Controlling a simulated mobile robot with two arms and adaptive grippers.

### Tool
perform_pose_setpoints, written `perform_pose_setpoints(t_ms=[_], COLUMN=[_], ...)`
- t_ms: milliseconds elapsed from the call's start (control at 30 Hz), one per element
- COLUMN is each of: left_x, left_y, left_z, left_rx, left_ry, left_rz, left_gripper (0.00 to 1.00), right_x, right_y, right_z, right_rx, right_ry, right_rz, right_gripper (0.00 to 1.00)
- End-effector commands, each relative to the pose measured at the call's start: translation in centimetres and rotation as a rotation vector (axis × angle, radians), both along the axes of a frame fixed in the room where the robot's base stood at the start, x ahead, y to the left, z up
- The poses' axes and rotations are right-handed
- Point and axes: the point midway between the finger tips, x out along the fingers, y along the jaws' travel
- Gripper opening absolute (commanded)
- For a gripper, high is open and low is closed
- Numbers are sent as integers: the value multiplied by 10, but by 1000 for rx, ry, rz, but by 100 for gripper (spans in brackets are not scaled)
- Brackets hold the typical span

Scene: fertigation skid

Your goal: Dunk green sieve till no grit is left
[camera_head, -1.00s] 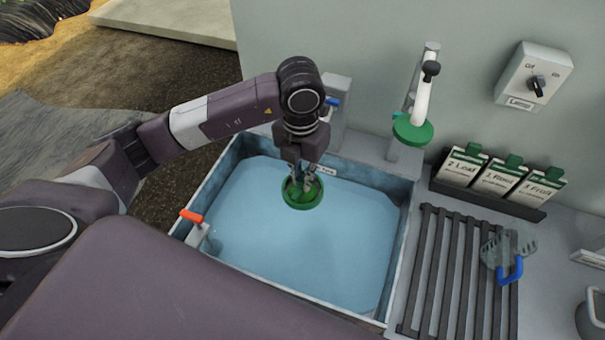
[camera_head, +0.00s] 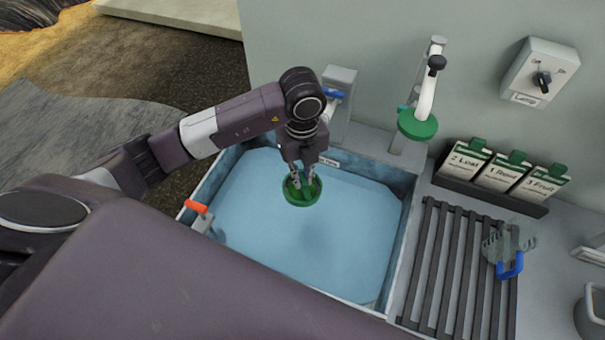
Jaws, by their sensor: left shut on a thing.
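The green sieve (camera_head: 301,199) is a round green ring with a cross piece, over the middle back of the water-filled basin (camera_head: 394,270). My left gripper (camera_head: 302,186) comes down from above and is shut on the sieve's middle. Whether the sieve touches the water or hangs just above it, I cannot tell. Any grit in it is too small to make out. My right gripper is not in view.
An orange-handled valve (camera_head: 197,207) sits on the basin's left edge. A white tap with a green disc (camera_head: 417,124) stands behind. To the right are a slatted rack (camera_head: 437,265), a blue-handled clear tool (camera_head: 509,265), labelled packets (camera_head: 502,170) and a wall switch (camera_head: 541,76).

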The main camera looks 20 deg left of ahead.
Motion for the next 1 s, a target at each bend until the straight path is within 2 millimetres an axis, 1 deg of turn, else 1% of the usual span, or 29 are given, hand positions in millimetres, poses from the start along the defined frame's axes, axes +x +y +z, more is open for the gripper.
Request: perform_pose_setpoints(t_ms=[33, 100, 1000], left_x=[0, 0, 0], left_y=[0, 0, 0], left_z=[-10, -17, -107], left_rx=[-1, 0, 1], left_ry=[1, 0, 1], left_rz=[0, -1, -2], left_gripper=[0, 0, 0], right_x=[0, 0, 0], right_y=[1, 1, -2], right_z=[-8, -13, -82], right_rx=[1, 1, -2], right_ry=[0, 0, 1], right_rz=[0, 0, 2], right_gripper=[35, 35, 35])
